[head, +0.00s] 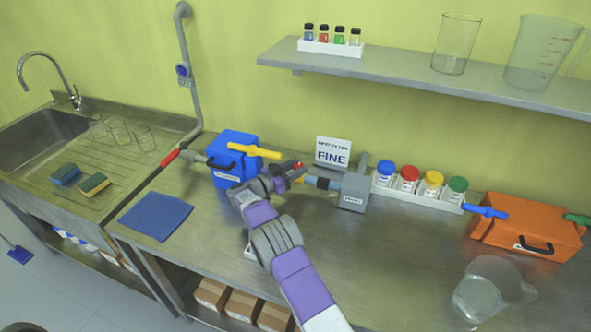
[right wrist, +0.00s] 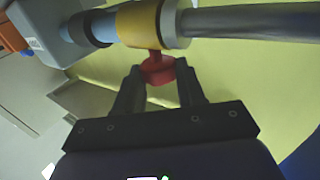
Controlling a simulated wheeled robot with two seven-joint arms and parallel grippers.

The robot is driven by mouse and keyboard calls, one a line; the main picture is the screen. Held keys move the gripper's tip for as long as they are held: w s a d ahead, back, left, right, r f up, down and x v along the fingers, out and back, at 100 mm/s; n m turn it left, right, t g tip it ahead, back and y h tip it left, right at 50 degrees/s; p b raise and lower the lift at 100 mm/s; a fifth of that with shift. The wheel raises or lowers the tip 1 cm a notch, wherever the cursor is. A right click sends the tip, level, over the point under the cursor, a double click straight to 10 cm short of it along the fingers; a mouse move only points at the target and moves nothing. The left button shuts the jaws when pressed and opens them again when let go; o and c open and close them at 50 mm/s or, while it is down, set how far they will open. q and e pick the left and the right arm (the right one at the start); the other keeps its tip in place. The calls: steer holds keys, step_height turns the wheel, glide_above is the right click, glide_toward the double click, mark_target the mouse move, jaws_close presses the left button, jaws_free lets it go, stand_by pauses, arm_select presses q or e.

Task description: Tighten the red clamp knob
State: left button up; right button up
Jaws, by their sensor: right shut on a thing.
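The red clamp knob (right wrist: 158,68) hangs from a yellow collar (right wrist: 139,25) around a horizontal pipe in the right wrist view. My right gripper (right wrist: 160,76) has one finger on each side of the knob and is shut on it. In the head view my right gripper (head: 287,175) reaches the pipe between the blue box and the grey box, and a bit of the red knob (head: 298,165) shows beside it. The wrist hides part of the pipe and collar there. My left gripper is in neither view.
The grey box (head: 353,192) joins the pipe on the right, in front of a "FINE" sign (head: 333,152). A blue box (head: 233,158) with a yellow handle stands left. A jar rack (head: 421,193), orange box (head: 526,230) and glass jug (head: 487,290) stand right. The bench front centre-right is clear.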

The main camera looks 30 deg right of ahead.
steer(key=shift+r, duration=0.1)
stand_by(0.5)
steer(key=o, duration=1)
steer(key=shift+o, duration=0.2)
steer(key=shift+s+n+t, duration=0.1)
steer(key=shift+n+t, duration=0.2)
steer(key=shift+t, duration=0.2)
